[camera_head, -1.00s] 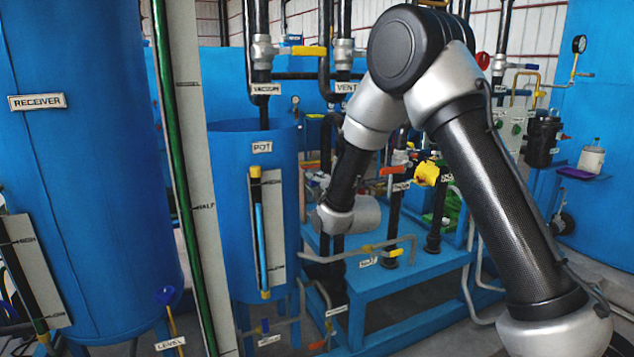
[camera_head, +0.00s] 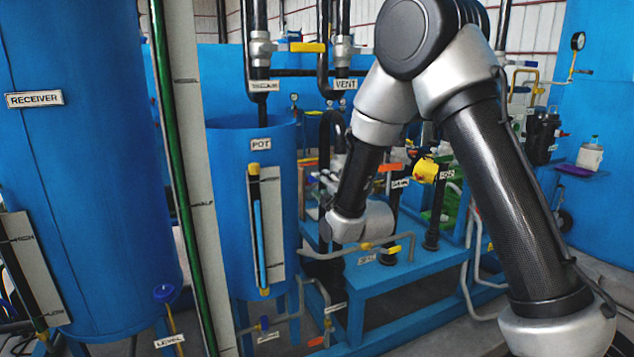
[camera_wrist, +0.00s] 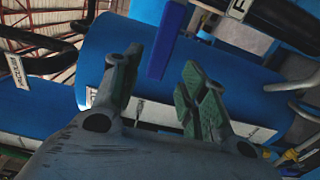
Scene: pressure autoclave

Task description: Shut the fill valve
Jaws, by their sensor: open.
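The fill valve shows in the wrist view as a long blue lever (camera_wrist: 169,42), beside a partly cut-off label (camera_wrist: 241,9) that starts with F. My gripper (camera_wrist: 160,84) is open there, its two green-padded fingers spread to either side of the lever's lower end. The lever stands in the gap between them; I cannot tell whether either finger touches it. In the head view my arm's wrist hangs just right of the blue pot (camera_head: 222,170), and my fingers and the fill valve cannot be made out there.
The pot fills much of the wrist view behind the lever. Dark pipes run near the gripper, one by the vacuum label (camera_wrist: 18,73). In the head view a blue stand (camera_head: 420,275) with pipes and valves is right of the pot. The receiver (camera_head: 80,190) stands left.

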